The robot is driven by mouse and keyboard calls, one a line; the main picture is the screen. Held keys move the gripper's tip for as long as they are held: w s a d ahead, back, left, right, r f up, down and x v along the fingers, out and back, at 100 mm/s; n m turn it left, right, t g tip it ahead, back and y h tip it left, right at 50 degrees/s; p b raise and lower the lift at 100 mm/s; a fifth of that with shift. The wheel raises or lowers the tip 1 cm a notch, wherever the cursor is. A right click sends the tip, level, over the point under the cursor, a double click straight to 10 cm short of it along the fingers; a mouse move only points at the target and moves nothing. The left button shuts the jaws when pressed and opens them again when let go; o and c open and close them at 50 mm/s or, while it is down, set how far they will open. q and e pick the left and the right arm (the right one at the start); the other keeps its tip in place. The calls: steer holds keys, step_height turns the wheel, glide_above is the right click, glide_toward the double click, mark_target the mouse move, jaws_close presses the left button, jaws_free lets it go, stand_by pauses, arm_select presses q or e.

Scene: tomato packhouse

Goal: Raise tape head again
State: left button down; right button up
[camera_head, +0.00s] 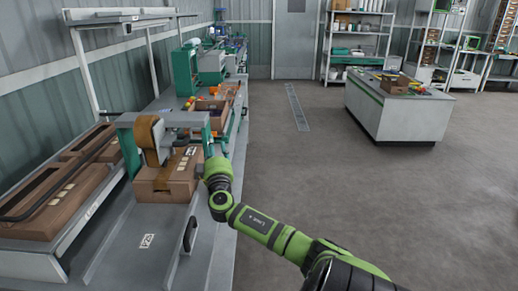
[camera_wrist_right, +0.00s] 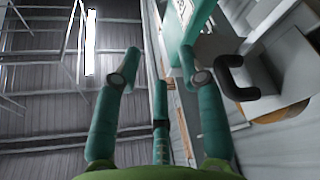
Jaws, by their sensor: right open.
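The tape head (camera_head: 172,120) is a grey arm with a large brown tape roll (camera_head: 150,134), held in a green frame over the conveyor. A cardboard box (camera_head: 165,188) sits directly under it; whether the head touches the box is unclear. My right gripper (camera_head: 208,138) is at the right side of the tape head, its fingers partly hidden by my wrist. In the right wrist view its teal fingers (camera_wrist_right: 158,58) are spread, with nothing between the tips. A black handle (camera_wrist_right: 240,80) on a grey part stands just outside the right-hand finger. My left gripper is out of view.
Flat cardboard pieces (camera_head: 50,195) lie on the left side shelf. The conveyor (camera_head: 135,240) continues toward the front, with more boxes (camera_head: 213,105) farther back. A grey workbench (camera_head: 400,115) stands at the right. The floor between is clear.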

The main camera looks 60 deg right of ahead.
steer(key=s+d+f+n+g+y, duration=0.1)
steer(key=s+d+f+g, duration=0.1)
steer(key=f, duration=0.7)
steer(key=s+d+f+n+g+y, duration=0.2)
steer(key=s+f, duration=0.3)
steer(key=f, duration=0.4)
steer(key=s+d+f+n+g+y, duration=0.1)
steer(key=s+d+f, duration=0.3)
steer(key=f, duration=0.6)
steer(key=shift+n+g+y, duration=0.4)
steer(key=shift+n+y, duration=0.2)
steer(key=shift+n, duration=0.1)
steer(key=shift+s+f, duration=0.1)
